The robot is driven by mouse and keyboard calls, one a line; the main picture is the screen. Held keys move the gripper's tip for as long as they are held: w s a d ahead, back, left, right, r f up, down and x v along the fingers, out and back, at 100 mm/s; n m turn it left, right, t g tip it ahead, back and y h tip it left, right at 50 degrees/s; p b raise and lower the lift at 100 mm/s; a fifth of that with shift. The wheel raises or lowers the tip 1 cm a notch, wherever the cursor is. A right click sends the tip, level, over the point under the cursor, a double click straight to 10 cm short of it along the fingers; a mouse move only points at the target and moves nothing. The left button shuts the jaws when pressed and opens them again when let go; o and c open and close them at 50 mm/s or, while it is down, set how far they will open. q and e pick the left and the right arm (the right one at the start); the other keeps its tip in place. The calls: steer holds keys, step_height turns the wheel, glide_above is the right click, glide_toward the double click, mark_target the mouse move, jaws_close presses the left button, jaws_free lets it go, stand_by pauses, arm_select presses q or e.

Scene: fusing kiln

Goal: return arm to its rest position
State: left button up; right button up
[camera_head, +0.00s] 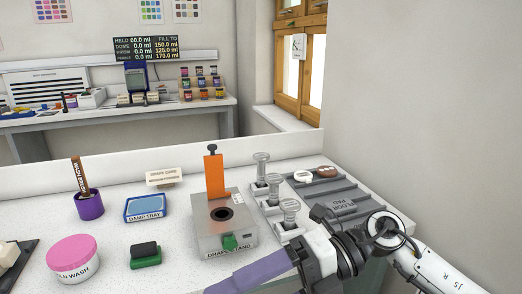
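My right arm (436,274) comes in from the lower right and bends over the right front of the white worktable. Its wrist and the dark and white end (318,254) point left, in front of the grey drape stand. A long lavender piece (250,274) extends from that end toward the bottom edge. I cannot tell whether it is held or is part of the arm. No separate fingertips can be made out. My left arm and gripper are not in view.
The drape stand (222,238) with its orange upright (213,176) stands close behind the arm. The damp tray (146,207), purple cup (89,206) and pink-lidded jar (72,260) stand left.

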steer(key=w+a+r+m+t+y, duration=0.1)
steer(key=w+r+m+t+y, duration=0.25)
steer(key=m+t+y, duration=0.65)
steer(key=w+d+f+m+t+h, duration=0.5)
steer(key=f+m+t+h, duration=0.3)
steer(key=m, duration=0.5)
steer(key=s+d+f+m+t+h, duration=0.1)
steer(key=d+f+m+h, duration=0.4)
steer(key=f, duration=0.3)
steer(key=s+d+f+m+t+h, duration=0.1)
steer(key=d+f+m+h, duration=0.3)
steer(key=f+m, duration=0.25)
steer(key=s+d+f+m+g+h, duration=0.2)
steer(key=s+d+f+g, duration=0.1)
steer(key=s+f, duration=0.5)
steer(key=s+d+f+m+g+h, duration=0.2)
steer(key=s+d+f+g, duration=0.1)
steer(key=s+f, duration=0.6)
step_height(320, 180, down, 2)
steer(key=shift+d+f+g, duration=0.1)
steer(key=shift+d+g, duration=0.1)
steer(key=shift+g, duration=0.2)
steer(key=shift+w+m, duration=0.1)
steer(key=shift+m, duration=0.15)
